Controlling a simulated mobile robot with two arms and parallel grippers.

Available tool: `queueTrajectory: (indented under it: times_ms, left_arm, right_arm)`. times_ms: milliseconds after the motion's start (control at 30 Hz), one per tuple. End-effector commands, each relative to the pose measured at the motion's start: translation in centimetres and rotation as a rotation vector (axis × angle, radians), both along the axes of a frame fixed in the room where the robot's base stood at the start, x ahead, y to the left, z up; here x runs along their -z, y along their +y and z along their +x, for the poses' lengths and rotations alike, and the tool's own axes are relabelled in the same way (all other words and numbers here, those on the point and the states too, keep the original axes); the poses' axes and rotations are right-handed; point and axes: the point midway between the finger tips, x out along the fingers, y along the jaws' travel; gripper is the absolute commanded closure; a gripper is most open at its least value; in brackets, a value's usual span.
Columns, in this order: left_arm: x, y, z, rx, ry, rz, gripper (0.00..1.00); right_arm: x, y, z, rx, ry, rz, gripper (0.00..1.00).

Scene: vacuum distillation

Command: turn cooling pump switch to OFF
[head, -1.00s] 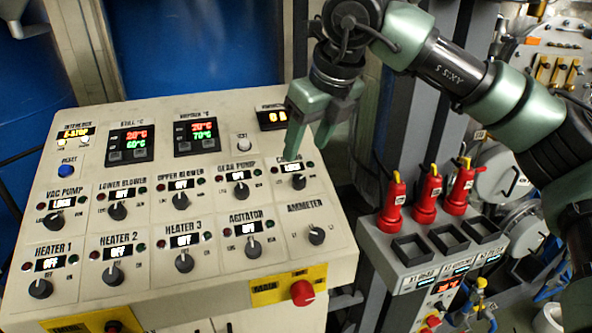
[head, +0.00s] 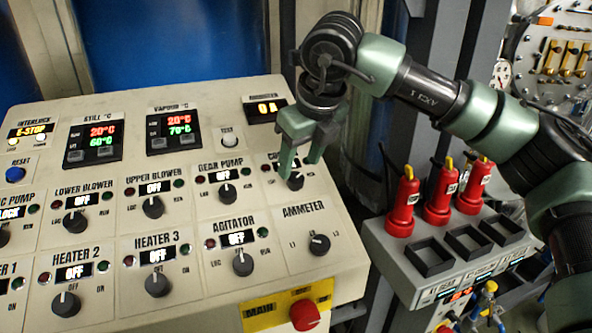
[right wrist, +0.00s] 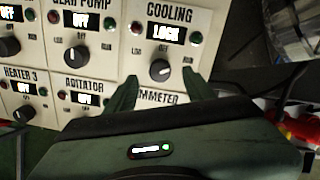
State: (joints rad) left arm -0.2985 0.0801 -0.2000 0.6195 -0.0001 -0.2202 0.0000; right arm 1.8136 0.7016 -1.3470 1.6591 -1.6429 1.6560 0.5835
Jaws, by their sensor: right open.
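The cooling pump switch is a dark round knob (right wrist: 159,70) under the label COOLING in the right wrist view. Its small display (right wrist: 166,32) reads LOCK. A pale mark shows on the knob, but its exact direction is hard to tell. In the head view the knob (head: 295,181) is partly covered by my right gripper (head: 300,169). That gripper is open, with its green fingertips at the knob. In the right wrist view the fingers (right wrist: 160,80) lie left and right just below the knob. I cannot tell whether they touch it. My left gripper is out of view.
The gear pump knob (head: 227,193) is to the left, with the ammeter knob (head: 319,244) and agitator knob (head: 243,263) below. A red main knob (head: 305,315) is at the panel's lower edge. Red-handled plugs (head: 404,202) stand on a grey box to the right.

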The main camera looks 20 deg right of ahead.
Motion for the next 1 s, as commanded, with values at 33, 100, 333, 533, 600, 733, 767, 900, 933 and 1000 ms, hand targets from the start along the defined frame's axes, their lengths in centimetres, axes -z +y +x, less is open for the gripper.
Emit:
queueTrajectory:
  times_ms: [33,100,333,533,600,733,767,900,933,1000]
  left_arm:
    - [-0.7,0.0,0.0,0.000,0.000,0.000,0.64]
    - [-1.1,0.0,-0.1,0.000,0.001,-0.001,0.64]
    - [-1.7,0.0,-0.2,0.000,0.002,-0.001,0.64]
    - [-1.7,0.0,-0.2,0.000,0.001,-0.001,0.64]
    - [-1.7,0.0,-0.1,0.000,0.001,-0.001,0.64]
    - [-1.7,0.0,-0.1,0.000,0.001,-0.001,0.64]
    - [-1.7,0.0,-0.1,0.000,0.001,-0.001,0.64]
    - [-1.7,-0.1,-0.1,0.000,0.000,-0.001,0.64]
    - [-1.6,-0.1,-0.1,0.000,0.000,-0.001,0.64]
    - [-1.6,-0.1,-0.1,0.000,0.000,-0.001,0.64]
  right_arm:
    - [0.6,0.0,0.3,0.001,0.005,0.000,0.47]
    - [1.6,0.0,0.7,0.000,0.005,-0.002,0.47]
    - [3.7,0.2,1.6,0.002,0.002,0.001,0.47]
    - [4.0,0.2,1.7,0.001,0.000,0.002,0.47]
    - [4.0,0.2,1.7,0.001,0.000,0.002,0.47]
    - [4.0,0.2,1.7,0.001,0.000,0.001,0.77]
    - [4.0,0.2,1.7,0.001,0.000,0.001,0.86]
    - [4.0,0.2,1.7,0.001,0.000,0.001,1.00]
    - [4.0,0.2,1.7,0.001,0.000,0.001,1.00]
    - [4.0,0.2,1.7,-0.003,0.000,0.000,1.00]
